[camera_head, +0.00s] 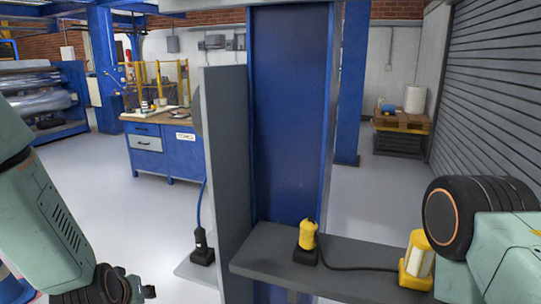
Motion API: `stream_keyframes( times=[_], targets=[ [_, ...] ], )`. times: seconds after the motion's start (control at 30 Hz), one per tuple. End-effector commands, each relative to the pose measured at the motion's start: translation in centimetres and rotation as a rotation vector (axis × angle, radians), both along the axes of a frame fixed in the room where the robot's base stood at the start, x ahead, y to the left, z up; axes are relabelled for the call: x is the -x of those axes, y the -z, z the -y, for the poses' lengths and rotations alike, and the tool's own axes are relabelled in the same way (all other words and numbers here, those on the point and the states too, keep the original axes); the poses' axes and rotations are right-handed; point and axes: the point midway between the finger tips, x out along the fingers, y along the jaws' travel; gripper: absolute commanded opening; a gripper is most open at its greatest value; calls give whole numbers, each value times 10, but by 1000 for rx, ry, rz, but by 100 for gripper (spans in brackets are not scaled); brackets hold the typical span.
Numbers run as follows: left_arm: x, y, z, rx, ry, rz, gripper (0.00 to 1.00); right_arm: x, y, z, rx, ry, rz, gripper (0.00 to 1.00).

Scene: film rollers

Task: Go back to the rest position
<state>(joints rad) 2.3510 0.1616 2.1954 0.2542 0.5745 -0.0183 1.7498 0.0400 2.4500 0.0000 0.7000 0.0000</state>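My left arm comes in along the left edge, pale green with a dark round wrist joint. Only a small dark part of my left gripper (143,289) shows at the bottom left, and whether it is open or shut cannot be made out. My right arm shows at the lower right as a black round joint with an orange ring and a pale green link. My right gripper is out of the picture. No held object is visible.
A grey shelf (345,261) on a blue column (290,120) bears a yellow plug (307,236) and a yellow-and-white device (417,259), partly behind my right arm. A black plug (202,246) stands left on a lower ledge.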

Motion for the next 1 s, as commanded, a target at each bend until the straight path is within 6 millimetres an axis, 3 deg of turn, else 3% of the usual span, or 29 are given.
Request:
stream_keyframes(
  times=[0.03, 0.2, 0.5, 0.6, 0.7, 0.83, 1.0],
  targets=[
    [22, 36, 6, -13, 38, -51, 38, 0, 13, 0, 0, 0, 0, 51],
    [94, 118, 25, -31, 166, -205, 38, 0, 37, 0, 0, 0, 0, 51],
    [244, 234, 50, -2, 331, -528, 38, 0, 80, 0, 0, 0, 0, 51],
    [283, 261, 51, 6, 345, -617, 38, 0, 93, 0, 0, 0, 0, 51],
    [308, 279, 51, 10, 353, -674, 38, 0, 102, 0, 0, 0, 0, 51],
    [322, 287, 51, 15, 353, -705, 38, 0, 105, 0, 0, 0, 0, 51],
    [323, 286, 51, 15, 353, -708, 38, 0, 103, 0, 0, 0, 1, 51]
  ],
)
